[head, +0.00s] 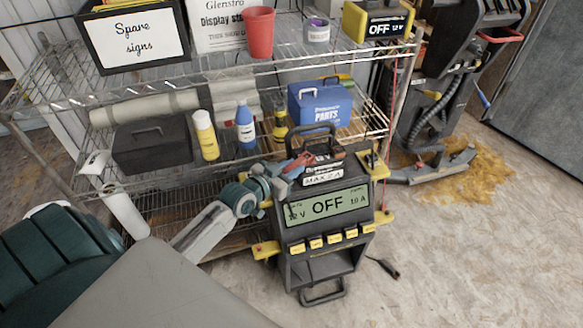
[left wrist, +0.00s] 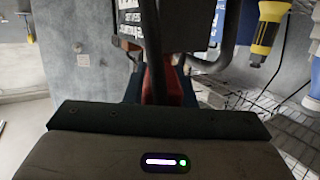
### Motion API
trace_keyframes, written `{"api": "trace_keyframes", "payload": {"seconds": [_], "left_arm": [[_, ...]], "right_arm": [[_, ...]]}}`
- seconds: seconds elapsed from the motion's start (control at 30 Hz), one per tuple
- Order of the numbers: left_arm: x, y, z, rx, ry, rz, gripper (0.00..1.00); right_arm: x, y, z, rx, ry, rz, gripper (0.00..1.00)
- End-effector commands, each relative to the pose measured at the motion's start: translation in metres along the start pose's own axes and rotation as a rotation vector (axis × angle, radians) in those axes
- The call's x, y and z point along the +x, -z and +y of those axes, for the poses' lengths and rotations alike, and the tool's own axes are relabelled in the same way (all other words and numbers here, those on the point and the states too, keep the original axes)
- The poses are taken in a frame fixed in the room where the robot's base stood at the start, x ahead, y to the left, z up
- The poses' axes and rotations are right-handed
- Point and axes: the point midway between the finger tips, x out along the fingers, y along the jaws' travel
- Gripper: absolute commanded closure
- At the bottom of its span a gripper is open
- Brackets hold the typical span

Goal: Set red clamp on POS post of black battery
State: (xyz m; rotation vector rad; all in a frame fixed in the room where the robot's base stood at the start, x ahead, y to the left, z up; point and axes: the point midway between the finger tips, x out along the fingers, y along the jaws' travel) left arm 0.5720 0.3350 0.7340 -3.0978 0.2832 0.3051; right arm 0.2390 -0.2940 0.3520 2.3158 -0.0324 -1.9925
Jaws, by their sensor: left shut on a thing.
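My left gripper (head: 284,180) reaches in from the left and is shut on the red clamp (head: 299,162). The clamp is at the left of the black battery (head: 324,158), which sits on top of the charger (head: 322,230) under a black handle. I cannot tell whether the clamp touches a post; the POS post is not clearly seen. In the left wrist view, red of the clamp (left wrist: 173,86) shows between blue-grey fingers, partly hidden by a dark upright bar. The charger display reads OFF. My right gripper is not in view.
A wire shelf (head: 70,85) with a dark case (head: 152,147), bottles and a blue parts box (head: 320,107) stands behind. A black lead end (head: 388,267) lies on the floor right of the charger. Open floor lies at the right front.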

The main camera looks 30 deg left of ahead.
Motion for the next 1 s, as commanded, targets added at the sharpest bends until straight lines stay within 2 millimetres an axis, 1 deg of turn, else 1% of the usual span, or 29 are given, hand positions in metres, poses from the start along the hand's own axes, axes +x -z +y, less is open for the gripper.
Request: {"api": "trace_keyframes", "payload": {"seconds": [0.03, 0.13, 0.17, 0.43, 0.57, 0.67, 0.87, 0.9, 1.0], "left_arm": [[0.0, -0.001, 0.0, 0.0, 0.0, 0.002, 0.75], [0.0, 0.0, 0.0, 0.0, 0.0, 0.001, 0.56], [0.0, 0.0, 0.0, 0.0, 0.0, 0.001, 0.52], [0.0, -0.001, 0.0, 0.0, 0.0, -0.001, 0.52], [-0.008, -0.001, 0.0, 0.002, 0.001, -0.002, 0.52], [-0.021, 0.0, 0.0, 0.004, 0.0, -0.005, 0.52], [-0.06, 0.002, 0.0, 0.004, -0.003, -0.005, 0.52], [-0.068, 0.003, 0.0, 0.003, 0.0, -0.006, 0.52], [-0.085, 0.003, 0.0, 0.004, -0.002, -0.005, 0.52]], "right_arm": [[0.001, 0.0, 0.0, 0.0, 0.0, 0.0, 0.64], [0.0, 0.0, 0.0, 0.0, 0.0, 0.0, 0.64], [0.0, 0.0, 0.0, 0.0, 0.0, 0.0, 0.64], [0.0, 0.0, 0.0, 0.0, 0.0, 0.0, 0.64], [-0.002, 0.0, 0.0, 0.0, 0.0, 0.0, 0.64], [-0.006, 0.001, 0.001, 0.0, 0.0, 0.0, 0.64], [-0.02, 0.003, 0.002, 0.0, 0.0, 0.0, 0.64], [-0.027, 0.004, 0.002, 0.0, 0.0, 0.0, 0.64], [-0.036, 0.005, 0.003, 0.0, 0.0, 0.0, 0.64]]}}
